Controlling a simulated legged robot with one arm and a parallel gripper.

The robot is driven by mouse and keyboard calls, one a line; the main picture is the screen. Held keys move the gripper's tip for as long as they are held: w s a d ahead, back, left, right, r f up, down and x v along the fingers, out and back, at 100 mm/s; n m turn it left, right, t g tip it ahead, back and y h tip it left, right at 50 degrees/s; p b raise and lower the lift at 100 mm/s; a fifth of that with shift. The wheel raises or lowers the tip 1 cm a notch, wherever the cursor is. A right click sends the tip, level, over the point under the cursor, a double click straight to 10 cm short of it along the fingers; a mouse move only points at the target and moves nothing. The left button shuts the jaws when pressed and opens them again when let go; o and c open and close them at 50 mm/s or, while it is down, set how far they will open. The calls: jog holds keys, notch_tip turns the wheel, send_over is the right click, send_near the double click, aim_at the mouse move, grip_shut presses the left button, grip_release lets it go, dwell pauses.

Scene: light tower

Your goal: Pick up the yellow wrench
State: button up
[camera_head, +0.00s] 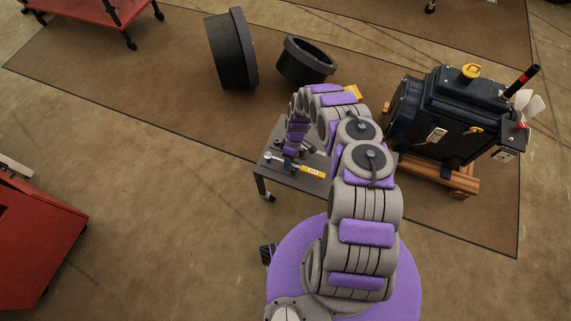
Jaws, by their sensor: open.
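A tool with a yellow handle, which looks like the yellow wrench (312,172), lies on a small dark table (262,174) in the middle of the head view. Its metal end points to the left. My gripper (290,162) points down just over the metal part, close to the left of the yellow handle. It is open. The view is too small to tell whether it touches the tool. My own arm hides the right part of the table.
A dark machine (440,120) on a wooden pallet (455,180) stands close to the right of the table. Two black rings (232,50) (306,62) rest on the brown mat behind. A red cabinet (35,240) stands at left. The floor left of the table is clear.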

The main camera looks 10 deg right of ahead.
jog(key=shift+a, duration=0.2)
jog(key=shift+c, duration=0.6)
jog(key=shift+d, duration=0.1)
grip_shut()
